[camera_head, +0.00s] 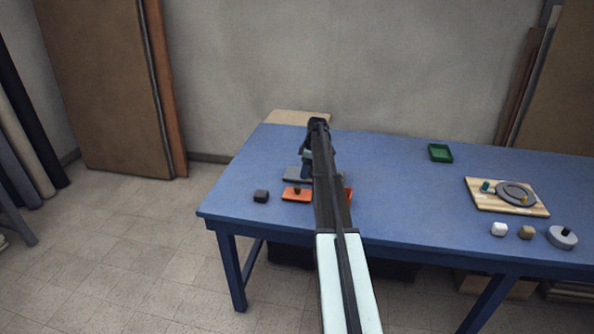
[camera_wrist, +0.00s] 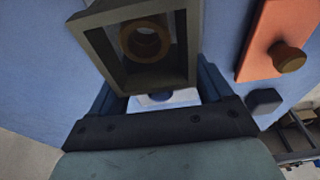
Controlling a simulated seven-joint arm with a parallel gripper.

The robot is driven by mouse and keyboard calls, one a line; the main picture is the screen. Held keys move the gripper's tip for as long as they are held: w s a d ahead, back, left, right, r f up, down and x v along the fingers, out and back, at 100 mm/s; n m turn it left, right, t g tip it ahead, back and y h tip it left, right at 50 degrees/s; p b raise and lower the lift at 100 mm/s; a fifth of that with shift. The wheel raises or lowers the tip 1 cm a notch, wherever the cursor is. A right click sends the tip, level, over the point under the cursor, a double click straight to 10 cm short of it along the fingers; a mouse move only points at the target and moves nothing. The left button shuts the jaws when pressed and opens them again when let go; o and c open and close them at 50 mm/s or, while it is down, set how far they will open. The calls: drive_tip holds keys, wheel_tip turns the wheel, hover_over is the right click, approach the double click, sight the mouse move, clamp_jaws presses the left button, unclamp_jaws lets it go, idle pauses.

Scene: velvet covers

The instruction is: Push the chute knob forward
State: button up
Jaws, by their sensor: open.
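An orange plate with a brown knob (camera_wrist: 289,58) lies at the upper right of the wrist view. In the head view the orange plate (camera_head: 290,196) lies near the table's front left, with a small dark knob (camera_head: 297,190) on it. A grey square open frame (camera_wrist: 188,50) with a brown ring (camera_wrist: 145,40) inside fills the wrist view's upper middle. I cannot tell which part is the chute. I see no contact with the knob.
A dark block (camera_head: 261,196) sits left of the orange plate, and a grey piece (camera_head: 297,174) behind it. My arm covers part of another orange piece (camera_head: 349,196). A green tray (camera_head: 440,153) and a wooden board (camera_head: 480,203) stand right; the middle right tabletop is clear.

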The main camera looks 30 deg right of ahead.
drive_tip(key=o, duration=0.3)
drive_tip(key=shift+r, duration=0.1)
drive_tip(key=shift+r, duration=3.45)
